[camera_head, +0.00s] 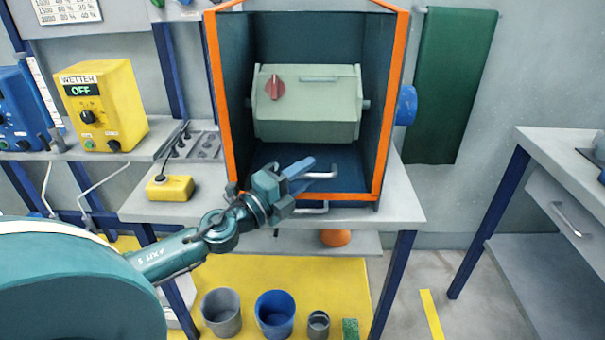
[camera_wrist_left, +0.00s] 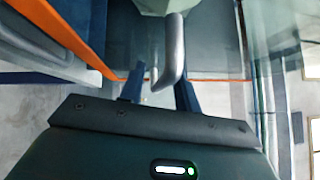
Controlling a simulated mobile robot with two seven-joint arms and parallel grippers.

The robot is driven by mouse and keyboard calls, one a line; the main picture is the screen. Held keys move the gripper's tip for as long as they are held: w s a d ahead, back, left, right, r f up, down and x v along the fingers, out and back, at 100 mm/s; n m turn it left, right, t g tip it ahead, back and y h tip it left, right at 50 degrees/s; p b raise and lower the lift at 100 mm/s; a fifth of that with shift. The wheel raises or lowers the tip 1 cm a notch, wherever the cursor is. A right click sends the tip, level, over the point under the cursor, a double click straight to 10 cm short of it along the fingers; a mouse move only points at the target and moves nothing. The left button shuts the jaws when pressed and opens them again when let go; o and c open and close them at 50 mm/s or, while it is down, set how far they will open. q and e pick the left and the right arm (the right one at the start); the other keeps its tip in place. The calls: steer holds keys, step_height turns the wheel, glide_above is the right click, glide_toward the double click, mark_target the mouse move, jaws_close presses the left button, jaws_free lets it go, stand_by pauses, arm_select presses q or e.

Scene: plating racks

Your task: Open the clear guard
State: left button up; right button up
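The orange-framed cabinet (camera_head: 214,110) stands on a bench with a green barrel (camera_head: 306,125) inside. The clear guard is see-through; its edges are hard to make out in the head view, and I cannot tell how far it is raised. A silver handle (camera_head: 322,174) shows low at the cabinet's front. My left gripper (camera_head: 304,172) is at this handle. In the left wrist view the handle (camera_wrist_left: 172,55) reaches down between my two blue fingers (camera_wrist_left: 158,92), which stand apart with gaps beside it. My right gripper is not in view.
A yellow wetter box (camera_head: 105,105) reading OFF sits on the left shelf. A yellow block (camera_head: 170,188) lies on the bench, left of the cabinet. A grey bucket (camera_head: 221,312) and a blue bucket (camera_head: 275,313) stand below. A side table (camera_head: 565,150) is at right.

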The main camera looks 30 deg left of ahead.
arm_select(q)
steer(key=shift+c, duration=0.3)
jaws_close()
